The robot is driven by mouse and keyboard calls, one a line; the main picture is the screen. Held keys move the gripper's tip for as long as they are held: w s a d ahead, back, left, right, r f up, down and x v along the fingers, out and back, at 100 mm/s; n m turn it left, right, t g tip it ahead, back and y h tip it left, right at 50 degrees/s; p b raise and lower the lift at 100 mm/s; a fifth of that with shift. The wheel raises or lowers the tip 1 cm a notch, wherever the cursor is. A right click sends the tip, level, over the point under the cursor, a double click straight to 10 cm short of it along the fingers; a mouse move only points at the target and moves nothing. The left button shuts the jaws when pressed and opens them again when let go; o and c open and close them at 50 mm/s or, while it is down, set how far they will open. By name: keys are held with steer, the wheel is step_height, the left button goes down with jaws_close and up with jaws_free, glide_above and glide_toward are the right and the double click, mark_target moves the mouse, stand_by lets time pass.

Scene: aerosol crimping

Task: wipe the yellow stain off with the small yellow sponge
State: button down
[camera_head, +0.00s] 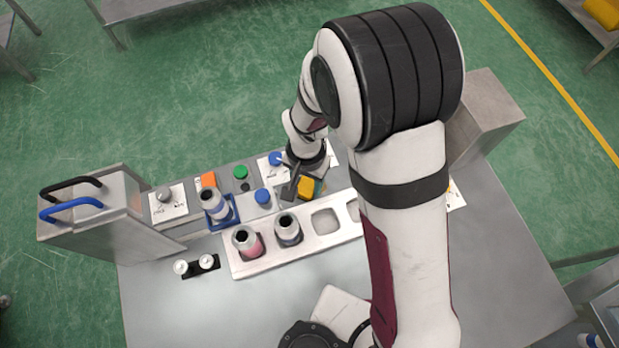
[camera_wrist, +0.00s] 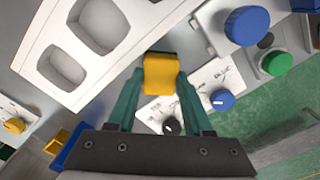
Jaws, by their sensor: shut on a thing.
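The small yellow sponge (camera_head: 306,186) is between the fingers of my gripper (camera_head: 300,188), just behind the white tray near its middle. In the wrist view the sponge (camera_wrist: 160,74) shows yellow with a dark far edge, and the two teal fingers of my gripper (camera_wrist: 160,90) are shut on it from both sides. I cannot tell whether the sponge touches the surface below. I see no yellow stain in either view; the sponge, fingers or arm may hide it.
The white tray (camera_head: 262,262) holds two bottles (camera_head: 247,241) and has empty pockets. A bottle stands in a blue holder (camera_head: 222,219) at left. Blue knobs (camera_wrist: 247,26) and a green knob (camera_wrist: 276,63) stand close by. A grey machine (camera_head: 95,225) with handles is at far left.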

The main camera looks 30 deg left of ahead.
steer(key=shift+w+d+f, duration=0.15)
steer(key=shift+w+d, duration=0.85)
steer(key=shift+d, duration=0.05)
steer(key=shift+w+d, duration=0.9)
steer(key=shift+r, duration=0.2)
steer(key=shift+s+a+f, duration=0.1)
steer(key=shift+s+a, duration=2)
steer(key=shift+w+d+f, duration=0.25)
steer(key=shift+w+d, duration=0.9)
steer(key=shift+d, duration=0.1)
steer(key=shift+w+d, duration=0.9)
steer(key=shift+w+d+r, duration=0.1)
steer(key=shift+r, duration=0.05)
steer(key=shift+s+a, duration=2.15)
steer(key=shift+a, duration=0.1)
steer(key=shift+w+d+f, duration=0.15)
steer(key=shift+w+d, duration=0.45)
steer(key=shift+d, duration=0.05)
steer(key=shift+w+d+f, duration=0.15)
steer(key=shift+w+d, duration=0.4)
steer(key=shift+d, duration=0.05)
steer(key=shift+w+d+r, duration=0.1)
steer(key=shift+w+d, duration=0.9)
steer(key=shift+d, duration=0.05)
step_height(320, 180, up, 6)
steer(key=shift+a, duration=0.15)
steer(key=shift+r, duration=0.15)
